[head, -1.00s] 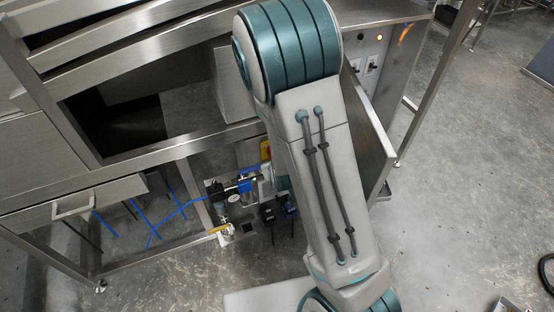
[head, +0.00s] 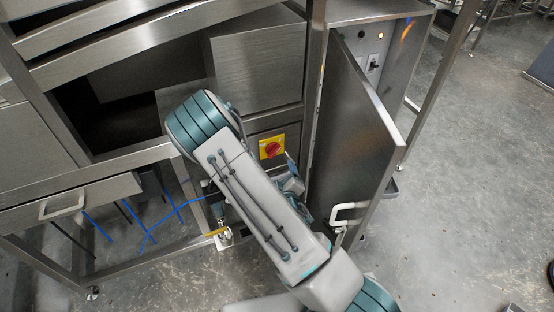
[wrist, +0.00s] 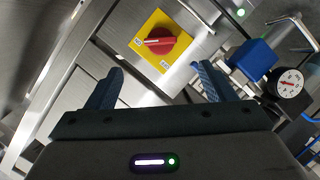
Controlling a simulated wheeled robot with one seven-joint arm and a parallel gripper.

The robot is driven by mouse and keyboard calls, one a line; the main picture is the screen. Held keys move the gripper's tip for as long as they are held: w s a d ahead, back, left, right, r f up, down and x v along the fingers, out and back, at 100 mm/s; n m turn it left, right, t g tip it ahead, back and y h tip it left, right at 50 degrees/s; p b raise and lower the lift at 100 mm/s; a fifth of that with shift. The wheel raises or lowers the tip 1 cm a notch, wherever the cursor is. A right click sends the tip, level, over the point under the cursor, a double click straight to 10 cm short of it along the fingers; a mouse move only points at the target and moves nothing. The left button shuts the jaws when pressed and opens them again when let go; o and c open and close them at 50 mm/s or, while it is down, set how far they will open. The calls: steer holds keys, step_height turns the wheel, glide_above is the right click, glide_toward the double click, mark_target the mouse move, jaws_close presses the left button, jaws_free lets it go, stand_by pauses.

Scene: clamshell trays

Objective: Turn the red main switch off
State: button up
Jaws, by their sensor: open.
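The red main switch (head: 272,149) is a rotary knob on a square yellow plate (head: 263,156), set on the steel front below the box-shaped housing. In the wrist view the red knob (wrist: 159,41) shows on its yellow plate (wrist: 152,62), beyond the fingertips and a little above the gap between them. My gripper (wrist: 156,82) is open and empty, its two blue fingers spread wide and apart from the knob. In the head view my arm hides most of the gripper, which is low and to the right of the switch.
A cabinet door (head: 352,135) with a white handle (head: 350,212) stands open right of my arm. A pressure gauge (wrist: 291,83) and blue fitting (wrist: 253,59) sit right of my fingers. A drawer (head: 70,205) and blue tubes lie at left.

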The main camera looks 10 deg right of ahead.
mark_target(276, 153)
steer(key=x, duration=1.2)
steer(key=shift+w+d+b, duration=0.1)
steer(key=shift+w+b, duration=0.1)
steer(key=shift+b, duration=0.1)
steer(key=c, duration=1)
